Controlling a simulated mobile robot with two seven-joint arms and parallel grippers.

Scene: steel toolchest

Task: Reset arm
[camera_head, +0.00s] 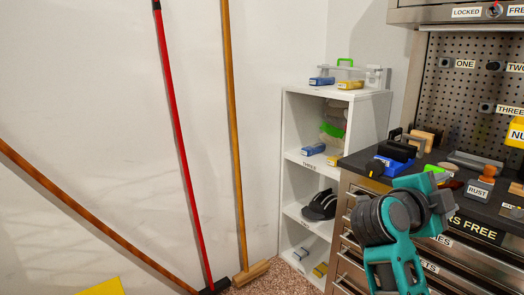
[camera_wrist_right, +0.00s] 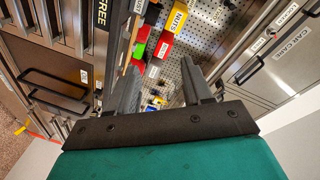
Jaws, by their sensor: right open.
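My right gripper (camera_wrist_right: 160,82) shows in the right wrist view. Its two dark grey fingers stand wide apart with nothing held between them. The view past the fingers shows the toolchest's pegboard and bins at a distance. In the head view, a teal and dark grey arm of mine rises from the lower right in front of the toolchest (camera_head: 352,240). The fingertips cannot be made out clearly there. My left gripper is in neither view.
The dark worktop carries a blue-and-black tool (camera_head: 395,152), a block labelled RUST (camera_head: 479,187) and other items close to my arm. A white shelf (camera_head: 287,140) stands left of the toolchest. Long-handled tools, one red (camera_head: 177,120), lean on the wall.

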